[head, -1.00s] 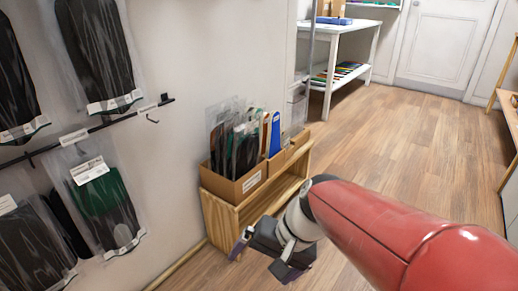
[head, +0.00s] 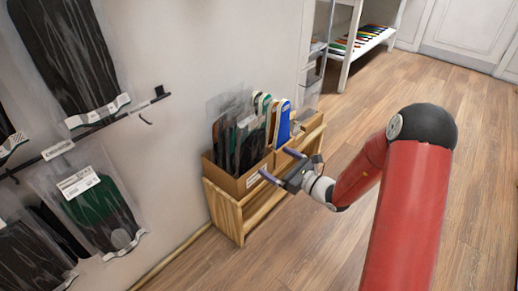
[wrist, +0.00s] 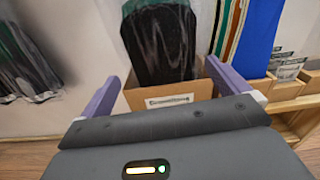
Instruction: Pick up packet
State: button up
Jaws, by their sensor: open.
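Clear packets with dark insoles (head: 238,142) stand upright in a cardboard box on a low wooden shelf. In the wrist view one clear packet with a black insole (wrist: 160,45) stands ahead, in line with the space between my fingers. My gripper (head: 291,168) is open and empty in front of the box, apart from the packets. Its purple fingers also show in the wrist view (wrist: 162,76), on either side of the box's labelled front. Other packets with dark and green insoles (head: 98,207) hang on wall hooks at left. Which packet is meant cannot be told.
The cardboard box (head: 238,187) sits on the wooden shelf (head: 228,217) against the wall. A blue insole (head: 283,122) and others stand beside the packets. A black hook rail (head: 110,118) sticks out from the wall. The wood floor (head: 455,215) at right is clear.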

aim_at(258, 149)
jog(key=x, duration=0.7)
jog(key=shift+w+r+p, duration=0.2)
jog(key=shift+p, duration=0.2)
jog(key=c, duration=1)
jog(key=shift+c, duration=0.4)
jog(key=shift+r, duration=0.15)
